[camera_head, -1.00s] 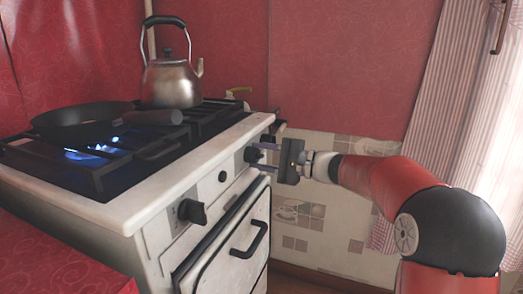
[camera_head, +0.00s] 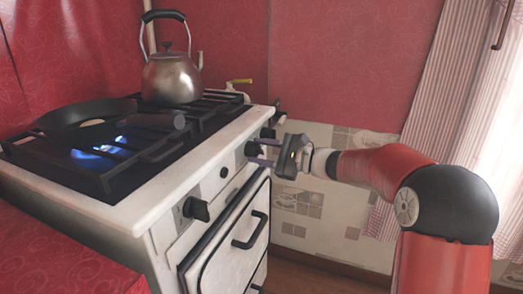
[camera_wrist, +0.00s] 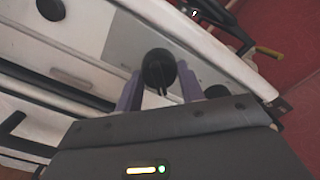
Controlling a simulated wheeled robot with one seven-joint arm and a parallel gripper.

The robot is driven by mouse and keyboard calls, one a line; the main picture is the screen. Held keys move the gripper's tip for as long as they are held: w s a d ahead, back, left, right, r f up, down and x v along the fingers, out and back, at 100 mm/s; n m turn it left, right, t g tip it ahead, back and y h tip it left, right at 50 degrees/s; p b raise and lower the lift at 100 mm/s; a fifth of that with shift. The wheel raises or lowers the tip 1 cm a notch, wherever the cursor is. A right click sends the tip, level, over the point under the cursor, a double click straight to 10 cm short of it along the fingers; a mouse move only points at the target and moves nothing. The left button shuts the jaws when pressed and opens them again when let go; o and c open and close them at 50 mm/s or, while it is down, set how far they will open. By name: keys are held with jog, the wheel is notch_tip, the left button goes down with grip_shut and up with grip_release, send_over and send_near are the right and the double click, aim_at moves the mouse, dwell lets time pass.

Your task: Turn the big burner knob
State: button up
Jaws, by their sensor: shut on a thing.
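My gripper (camera_head: 259,151) reaches in from the right to the stove's front panel, with its body tilted. In the wrist view its two purple-grey fingers (camera_wrist: 160,90) stand on either side of a round black knob (camera_wrist: 158,70) and are shut on it. This knob also shows in the head view (camera_head: 252,148), partly behind the fingers. Another black knob (camera_head: 195,208) sits nearer on the same panel. A smaller round black control (camera_head: 224,172) lies between them. A further knob (camera_head: 267,133) shows at the far end. I cannot tell their sizes exactly.
A black pan (camera_head: 88,112) sits on the stove top, with blue flame (camera_head: 88,154) at the near burner. A steel kettle (camera_head: 171,79) stands at the back. The oven door handle (camera_head: 250,231) juts out below the panel. A tiled wall (camera_head: 310,215) lies behind my arm.

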jog(key=o, duration=0.9)
jog(key=shift+o, duration=0.2)
jog(key=shift+d, duration=0.1)
jog(key=v, duration=0.7)
jog(key=shift+s+d+b, duration=0.15)
jog(key=shift+d+b, duration=0.15)
